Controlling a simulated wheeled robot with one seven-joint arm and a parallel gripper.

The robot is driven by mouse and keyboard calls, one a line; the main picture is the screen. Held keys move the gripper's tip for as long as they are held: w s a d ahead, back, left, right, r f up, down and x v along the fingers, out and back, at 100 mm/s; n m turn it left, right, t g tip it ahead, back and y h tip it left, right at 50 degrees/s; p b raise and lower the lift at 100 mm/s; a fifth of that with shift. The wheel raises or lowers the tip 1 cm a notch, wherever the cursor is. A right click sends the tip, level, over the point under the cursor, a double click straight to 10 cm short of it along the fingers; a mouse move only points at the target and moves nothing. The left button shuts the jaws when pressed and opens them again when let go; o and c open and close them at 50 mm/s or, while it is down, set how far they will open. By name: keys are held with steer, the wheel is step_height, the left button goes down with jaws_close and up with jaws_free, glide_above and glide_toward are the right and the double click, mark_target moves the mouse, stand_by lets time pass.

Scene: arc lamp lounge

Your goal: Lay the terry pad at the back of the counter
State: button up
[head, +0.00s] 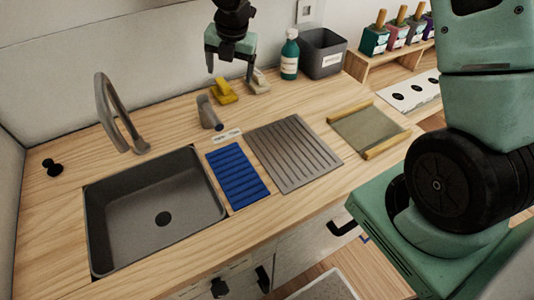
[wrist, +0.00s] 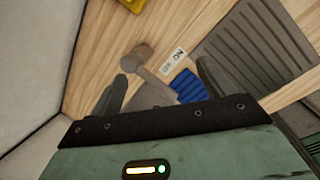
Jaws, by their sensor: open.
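No item is plainly marked as the terry pad. The likeliest is a blue ribbed pad (head: 237,175), lying flat on the counter (head: 60,225) between the sink and the grey drainer; it shows partly in the wrist view (wrist: 187,86). Its fabric cannot be made out. My gripper (head: 230,73) is open and empty above the back of the counter, near these two. In the wrist view its fingers (wrist: 160,88) stand apart.
A sink (head: 135,225) with a tall tap (head: 112,115) is at left. A short grey fixture (head: 209,112) and a label card (head: 228,136) stand behind the blue pad. A ribbed drainer (head: 292,152), wooden-ended tray (head: 368,132), green bottle (head: 290,58) and grey bin (head: 322,55) are rightward.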

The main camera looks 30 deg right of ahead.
steer(key=s+a+r+m+g, duration=0.1)
steer(key=s+a+m, duration=0.2)
steer(key=s+m, duration=0.3)
steer(key=s+a+r+m+g, duration=0.1)
steer(key=s+m, duration=0.6)
steer(key=s, duration=0.9)
steer(key=s+a+r+m, duration=0.3)
steer(key=s+m, duration=0.4)
steer(key=s, duration=0.5)
steer(key=shift+a+r+g, duration=0.15)
steer(key=shift+a+g, duration=0.25)
steer(key=shift+a, duration=0.4)
